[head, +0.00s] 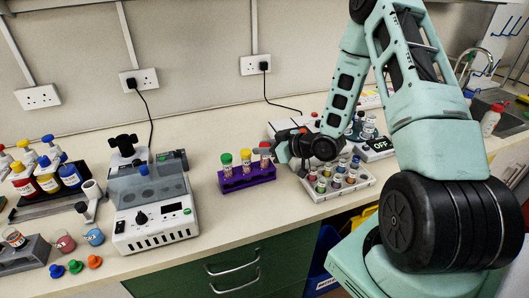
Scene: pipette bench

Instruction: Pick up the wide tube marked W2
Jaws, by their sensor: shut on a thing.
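A purple rack (248,180) stands near the front of the bench, in the middle. It holds a green-capped tube (227,165) and a yellow-capped tube (246,162). A red-capped tube (265,155) is at its right end, and my gripper (267,152) reaches in from the right and is shut on it. This tube looks upright. Its lower end is over or in the rack; I cannot tell whether it is clear of its hole. The tube markings are too small to read, so I cannot tell which is W2.
A white tray (358,193) of capped vials lies right of the rack, beneath my arm. A white-and-grey machine (155,226) with a knob stands to the left. Bottles, beakers (94,237) and loose caps (75,267) are further left. Bench behind the rack is clear.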

